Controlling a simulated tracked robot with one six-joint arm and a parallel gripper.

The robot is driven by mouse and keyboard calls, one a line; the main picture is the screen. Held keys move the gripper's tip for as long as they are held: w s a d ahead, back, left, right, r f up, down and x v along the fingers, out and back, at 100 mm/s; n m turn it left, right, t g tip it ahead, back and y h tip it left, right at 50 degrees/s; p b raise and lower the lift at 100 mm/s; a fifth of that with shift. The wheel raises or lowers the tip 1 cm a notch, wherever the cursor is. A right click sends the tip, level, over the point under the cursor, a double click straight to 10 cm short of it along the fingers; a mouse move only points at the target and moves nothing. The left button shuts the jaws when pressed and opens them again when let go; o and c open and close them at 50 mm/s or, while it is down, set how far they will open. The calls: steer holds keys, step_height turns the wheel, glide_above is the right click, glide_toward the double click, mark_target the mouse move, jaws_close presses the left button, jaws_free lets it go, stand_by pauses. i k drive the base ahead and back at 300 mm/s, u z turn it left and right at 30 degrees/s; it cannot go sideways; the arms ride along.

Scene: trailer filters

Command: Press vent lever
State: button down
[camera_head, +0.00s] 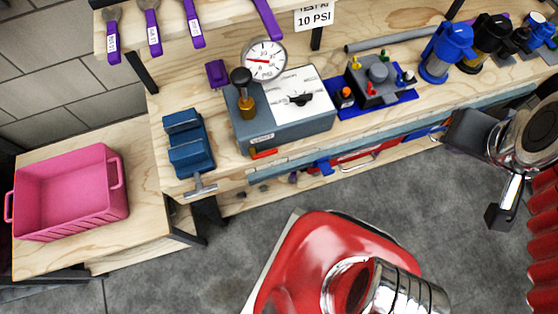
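A grey-blue test box (287,130) with a white top panel stands on the wooden bench. A small red lever (263,154) sticks out low on its front face; it may be the vent lever, but its label is too small to read. A round pressure gauge (264,60) and a brass post with a black knob (243,92) stand at the box's left end. My gripper (484,172) is at the right, off the bench's front edge, well apart from the box.
A blue vise (189,145) stands left of the box. A blue tray with a grey manifold (376,80) and blue and black filter housings (447,52) stand to its right. A pink crate (70,195) is on the left table.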

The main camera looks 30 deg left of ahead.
mark_target(265, 154)
steer(key=z, duration=0.05)
steer(key=k, duration=1.85)
steer(key=u, duration=1.45)
steer(key=i, duration=1)
steer(key=u, duration=0.05)
